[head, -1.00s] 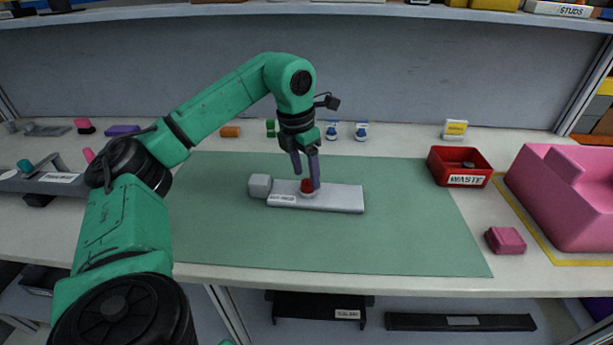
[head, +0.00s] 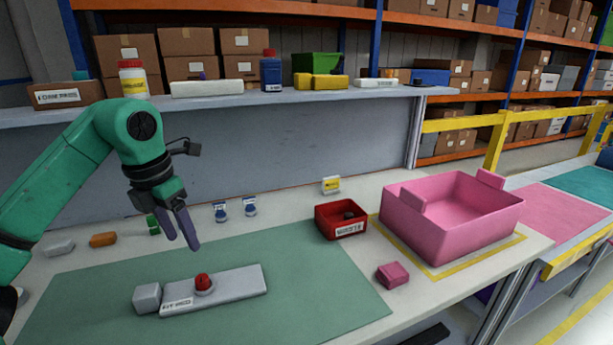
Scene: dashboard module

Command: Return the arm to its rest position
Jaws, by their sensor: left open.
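My left gripper (head: 182,229) hangs above the green mat (head: 330,300), with its two purple-grey fingers apart and nothing between them. It is behind and above the grey dashboard module (head: 238,285), apart from it. The module lies flat on the mat, with a grey block (head: 147,298) at its left end and a label on its front. A red button (head: 203,282) sits in a pale ring on the module's top. My left arm comes in from the left edge. My right gripper is not in view.
A red waste bin (head: 340,222) with a dark item in it, a pink tote (head: 450,225) and a pink block (head: 393,274) stand to the right. Two small blue-and-white bottles (head: 220,211) stand behind the mat. A shelf (head: 300,100) with containers runs above the table's back.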

